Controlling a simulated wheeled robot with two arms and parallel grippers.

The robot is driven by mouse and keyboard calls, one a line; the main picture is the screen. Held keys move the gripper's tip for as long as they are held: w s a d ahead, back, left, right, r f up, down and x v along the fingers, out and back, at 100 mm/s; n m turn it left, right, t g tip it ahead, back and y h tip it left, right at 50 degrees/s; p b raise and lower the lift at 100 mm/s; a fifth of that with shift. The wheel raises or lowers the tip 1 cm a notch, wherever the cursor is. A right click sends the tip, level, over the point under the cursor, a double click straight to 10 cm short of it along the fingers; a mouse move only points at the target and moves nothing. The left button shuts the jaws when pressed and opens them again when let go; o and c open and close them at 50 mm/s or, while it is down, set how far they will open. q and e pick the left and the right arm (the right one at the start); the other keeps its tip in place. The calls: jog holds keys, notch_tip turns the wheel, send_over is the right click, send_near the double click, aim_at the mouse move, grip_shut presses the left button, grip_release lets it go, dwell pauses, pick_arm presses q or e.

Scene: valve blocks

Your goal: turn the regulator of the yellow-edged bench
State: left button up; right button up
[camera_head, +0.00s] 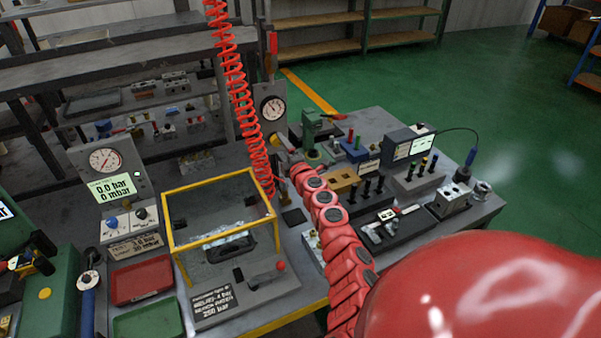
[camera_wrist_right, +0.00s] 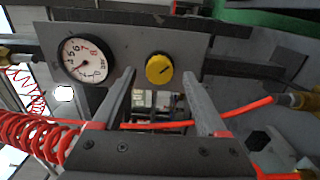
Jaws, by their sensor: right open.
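The yellow-edged bench (camera_head: 290,317) shows its yellow front edge at the bottom of the head view. A grey panel with a round white gauge (camera_head: 272,108) stands at its back; the gauge also shows in the wrist view (camera_wrist_right: 86,60). Right of that gauge in the wrist view is the round yellow regulator knob (camera_wrist_right: 159,68), with a dark mark on its face. My right gripper (camera_wrist_right: 159,76) is open, its fingertips at either side below the knob, with clear gaps.
A red coiled hose (camera_head: 236,90) hangs close left of my right gripper. A yellow-framed guard (camera_head: 220,238) stands left of my arm. Another gauge (camera_head: 104,160) is farther left. Valve blocks and a small display (camera_head: 422,145) stand to the right. A red hose (camera_wrist_right: 240,109) crosses behind the fingers.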

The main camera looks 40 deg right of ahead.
jog(key=p+v, duration=0.1)
jog(key=v, duration=1.3)
jog(key=shift+s+a, duration=0.2)
jog(key=shift+s, duration=0.15)
